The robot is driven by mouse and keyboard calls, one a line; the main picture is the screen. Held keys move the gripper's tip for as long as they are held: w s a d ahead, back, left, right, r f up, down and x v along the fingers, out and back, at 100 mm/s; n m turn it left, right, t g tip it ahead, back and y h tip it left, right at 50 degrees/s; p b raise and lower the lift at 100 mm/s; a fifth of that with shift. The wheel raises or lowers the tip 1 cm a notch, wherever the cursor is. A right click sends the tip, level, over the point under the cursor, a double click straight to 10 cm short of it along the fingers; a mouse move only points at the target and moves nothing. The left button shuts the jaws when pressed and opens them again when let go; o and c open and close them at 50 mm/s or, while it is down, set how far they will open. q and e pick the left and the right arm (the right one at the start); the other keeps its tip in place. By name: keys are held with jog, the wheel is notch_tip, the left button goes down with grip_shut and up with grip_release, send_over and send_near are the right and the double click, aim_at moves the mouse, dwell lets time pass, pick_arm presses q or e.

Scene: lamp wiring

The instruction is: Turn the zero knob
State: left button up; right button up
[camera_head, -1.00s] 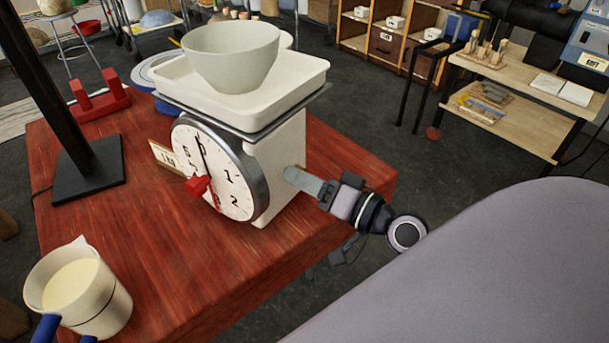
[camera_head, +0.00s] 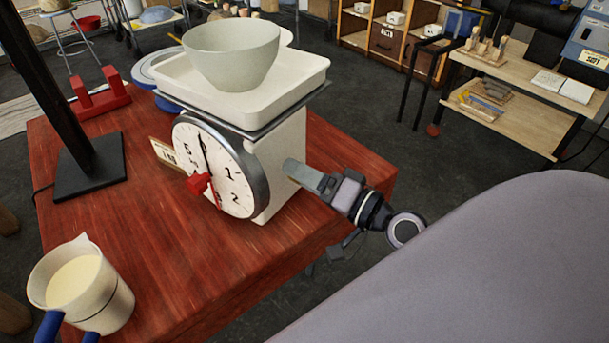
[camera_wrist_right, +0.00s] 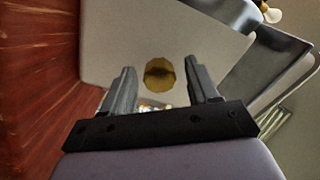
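The white scale (camera_head: 280,150) stands on the red table, with a round white dial (camera_head: 230,180) facing left-front. The dial's black hand points up near the top mark; a red knob-like piece (camera_head: 198,184) sticks out at its front. In the right wrist view a round brass knob (camera_wrist_right: 160,74) shows on the scale's pale side wall; the head view hides it. My right gripper (camera_head: 292,170) is at that side wall. Its two fingers (camera_wrist_right: 160,85) are open, one on each side of the knob, with visible gaps. My left gripper is not in view.
A grey-green bowl (camera_head: 232,60) sits in the white tray (camera_head: 290,98) on the scale. A white jug (camera_head: 85,290) with pale contents stands front left. A dark post (camera_head: 90,170) and a red stand (camera_head: 100,97) are at left. The red table's front (camera_head: 200,270) is clear.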

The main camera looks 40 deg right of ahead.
jog(key=shift+s+f, duration=0.1)
jog(key=shift+s, duration=0.2)
jog(key=b+v, duration=0.4)
jog(key=v, duration=0.2)
jog(key=shift+s+d, duration=0.2)
jog(key=shift+s, duration=0.05)
dwell(0.7)
